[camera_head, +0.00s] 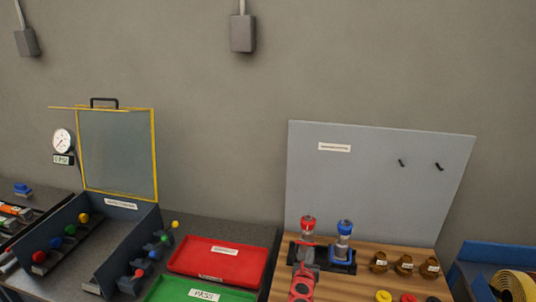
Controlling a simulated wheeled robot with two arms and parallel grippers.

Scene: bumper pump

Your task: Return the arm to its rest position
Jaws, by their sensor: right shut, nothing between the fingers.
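Neither of my grippers nor my arms can be made out in the head view. The wooden-topped bench (345,288) at the lower right is in plain sight. A red-topped fitting (307,226) and a blue-topped fitting (345,230) stand upright side by side in a dark holder (341,267) on it. A red and grey device (302,287) is in front of the red-topped fitting, partly cut off by the bottom edge. I cannot tell exactly what it is.
A grey panel (375,190) with two hooks stands behind the bench. Several brass fittings (404,264) are to the right. A red tray (218,262) and a green PASS tray (200,291) lie left. A yellow-framed clear guard (118,155) stands raised above a dark box (70,235).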

